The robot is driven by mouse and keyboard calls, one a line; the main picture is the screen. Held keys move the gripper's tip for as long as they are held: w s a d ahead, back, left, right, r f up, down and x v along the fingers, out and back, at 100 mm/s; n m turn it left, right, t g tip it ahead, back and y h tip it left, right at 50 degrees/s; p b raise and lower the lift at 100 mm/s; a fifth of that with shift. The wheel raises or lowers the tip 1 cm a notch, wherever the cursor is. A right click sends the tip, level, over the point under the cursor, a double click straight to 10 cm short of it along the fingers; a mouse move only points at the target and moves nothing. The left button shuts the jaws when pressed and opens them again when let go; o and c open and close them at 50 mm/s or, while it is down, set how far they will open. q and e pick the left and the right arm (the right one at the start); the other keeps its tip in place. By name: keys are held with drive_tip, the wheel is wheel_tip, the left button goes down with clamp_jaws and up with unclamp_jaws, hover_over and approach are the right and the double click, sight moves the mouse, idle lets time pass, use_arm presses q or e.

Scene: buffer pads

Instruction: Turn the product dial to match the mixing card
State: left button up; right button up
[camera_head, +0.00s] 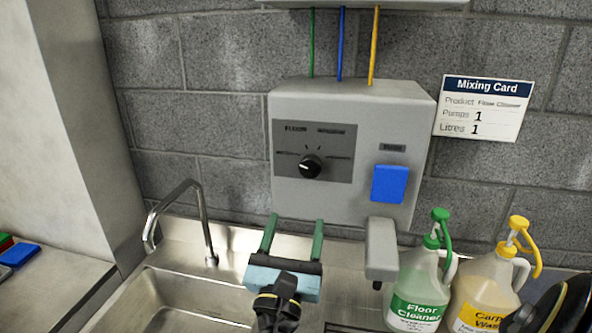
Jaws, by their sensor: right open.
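The product dial (310,167) is a round black knob on a dark panel of the grey wall dispenser (353,203). A label at the panel's upper left seems to read Floor; another at the upper right is too small to read. The knob has a small light mark, but I cannot tell which label it points at. The mixing card (484,107) on the wall at the right reads Product Floor Cleaner, Pumps 1, Litres 1. My right gripper (296,220) has two green fingers spread apart and empty, below the dial and pointing up. My left gripper is not in view.
A blue button (389,184) and a grey spout (381,250) are right of the dial. Floor Cleaner (417,290) and yellow-capped Carpet Wash (484,293) jugs stand at lower right. A steel sink with a tap (180,215) lies left. Coloured pads (18,254) lie far left.

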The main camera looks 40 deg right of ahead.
sight(308, 171)
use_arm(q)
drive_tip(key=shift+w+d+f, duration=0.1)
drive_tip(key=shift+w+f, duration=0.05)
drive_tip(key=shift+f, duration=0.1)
use_arm(e)
drive_tip(key=x, duration=1.2)
drive_tip(key=shift+s+d+r, duration=0.1)
drive_tip(key=shift+d+r, duration=0.05)
drive_tip(key=shift+r, duration=0.05)
drive_tip(key=c, duration=1)
use_arm(q)
drive_tip(key=shift+b, duration=0.3)
use_arm(e)
drive_tip(key=shift+o, duration=0.2)
